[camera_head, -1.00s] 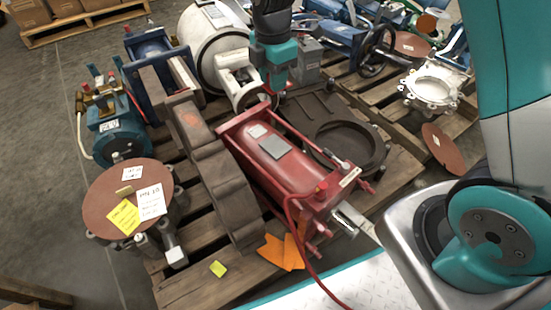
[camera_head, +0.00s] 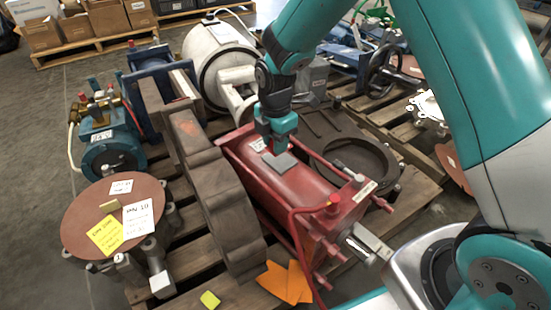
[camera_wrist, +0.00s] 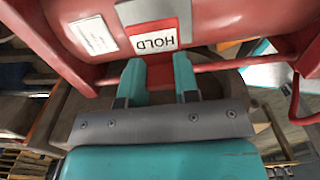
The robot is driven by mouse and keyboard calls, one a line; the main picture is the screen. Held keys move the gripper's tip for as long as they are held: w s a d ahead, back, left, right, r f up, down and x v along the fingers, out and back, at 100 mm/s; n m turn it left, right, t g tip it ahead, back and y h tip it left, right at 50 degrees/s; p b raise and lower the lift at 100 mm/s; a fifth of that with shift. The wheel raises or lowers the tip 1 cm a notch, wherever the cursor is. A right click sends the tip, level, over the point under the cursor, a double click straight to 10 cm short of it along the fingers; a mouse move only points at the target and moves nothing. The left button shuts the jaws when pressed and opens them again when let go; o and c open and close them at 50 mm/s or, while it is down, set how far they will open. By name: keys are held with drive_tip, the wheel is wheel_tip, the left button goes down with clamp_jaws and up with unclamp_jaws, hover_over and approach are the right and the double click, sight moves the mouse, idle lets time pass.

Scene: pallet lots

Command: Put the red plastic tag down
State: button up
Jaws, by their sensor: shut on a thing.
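The red plastic tag (camera_wrist: 155,38), with a white panel reading HOLD upside down, shows in the wrist view just beyond my gripper's teal fingertips. My gripper (camera_wrist: 158,72) is shut on its near edge. Behind the tag is the red cylinder (camera_wrist: 225,20), with a grey plate (camera_wrist: 150,10) and a white label (camera_wrist: 92,35). In the head view my gripper (camera_head: 278,143) points down close over the red cylinder (camera_head: 300,195), at its grey plate (camera_head: 280,162). I cannot make out the tag there, or whether it touches the cylinder.
A brown cast part (camera_head: 215,175) lies left of the cylinder, and a dark casting with a round opening (camera_head: 365,155) right of it. A red hose (camera_head: 297,240) and thin rods run along the cylinder. Orange cards (camera_head: 287,282) lie on the pallet in front.

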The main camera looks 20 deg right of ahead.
sight(276, 162)
wheel_tip(276, 162, down, 4)
drive_tip(key=shift+f+b, duration=0.15)
drive_tip(key=shift+b, duration=0.95)
drive_tip(key=o, duration=0.9)
